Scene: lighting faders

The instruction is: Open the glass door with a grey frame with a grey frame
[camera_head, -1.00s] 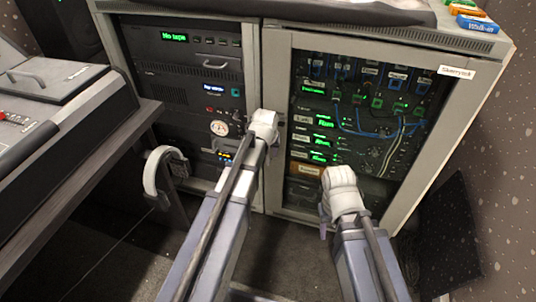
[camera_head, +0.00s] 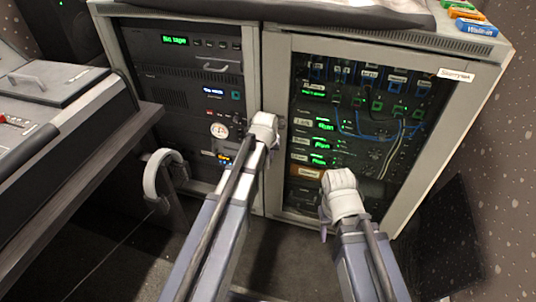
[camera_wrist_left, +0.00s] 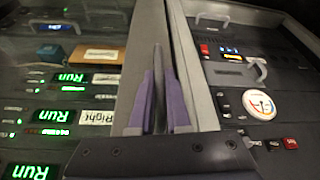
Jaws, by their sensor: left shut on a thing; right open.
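The glass door with a grey frame (camera_head: 276,75) fronts the right half of the rack cabinet, and it looks closed or nearly so. Lit rack units show through its glass. My left gripper (camera_wrist_left: 159,82) is at the door's left frame edge. In the left wrist view its purple fingers are shut on a slim grey upright bar (camera_wrist_left: 157,58), seemingly the door's handle. In the head view the left fingers are mostly hidden behind the white wrist. My right gripper (camera_head: 324,222) is open low in front of the door, its fingers partly hidden.
The left rack bay (camera_head: 185,100) carries dark units and a round dial (camera_head: 219,130). A mixing desk (camera_head: 45,95) stands at left, with a pale curved handle (camera_head: 160,175) beside it. Small coloured boxes (camera_head: 474,24) lie on the cabinet top. Dark floor in front is clear.

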